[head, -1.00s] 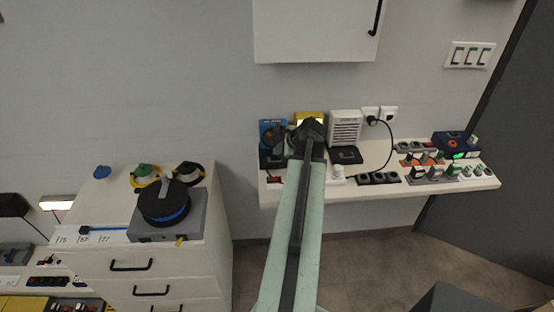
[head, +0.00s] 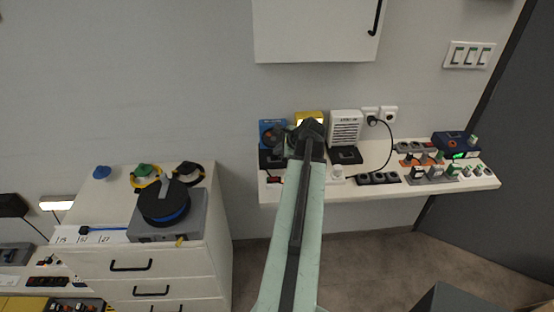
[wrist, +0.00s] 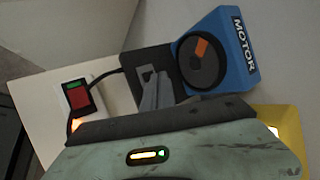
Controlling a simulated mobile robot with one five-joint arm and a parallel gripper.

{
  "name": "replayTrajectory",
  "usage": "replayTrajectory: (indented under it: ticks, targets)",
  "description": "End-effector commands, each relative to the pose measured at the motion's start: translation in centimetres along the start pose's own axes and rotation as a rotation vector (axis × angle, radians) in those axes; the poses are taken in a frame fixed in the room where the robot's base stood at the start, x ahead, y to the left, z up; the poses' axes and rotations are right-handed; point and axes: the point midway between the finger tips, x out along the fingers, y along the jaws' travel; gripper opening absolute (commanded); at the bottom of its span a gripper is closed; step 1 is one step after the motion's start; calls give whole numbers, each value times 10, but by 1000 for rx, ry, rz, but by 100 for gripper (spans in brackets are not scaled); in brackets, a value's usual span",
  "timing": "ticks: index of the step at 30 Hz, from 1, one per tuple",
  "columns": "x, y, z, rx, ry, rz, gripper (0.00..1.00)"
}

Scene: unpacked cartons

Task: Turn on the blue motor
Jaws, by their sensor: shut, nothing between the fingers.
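In the head view the blue motor (head: 270,127) is at the shelf's left end, against the wall. A black cable runs from its base to a small switch box with a red and green face (wrist: 77,97), which shows at left in the wrist view. My gripper (wrist: 154,80) is shut and empty, in front of the black base and left of the disc. I cannot tell whether it touches the base.
A yellow box (head: 309,117) stands right of the motor, partly behind my arm. A white louvred unit (head: 346,126), sockets and several switches line the white shelf (head: 437,191). A drawer cabinet (head: 118,265) with a black reel stands at left.

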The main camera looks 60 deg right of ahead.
Motion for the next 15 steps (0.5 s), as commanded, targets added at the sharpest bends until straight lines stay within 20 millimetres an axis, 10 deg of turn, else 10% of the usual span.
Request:
replayTrajectory:
  ticks: [15]
  targets:
    - [7,4,-4,0,0,0,0]
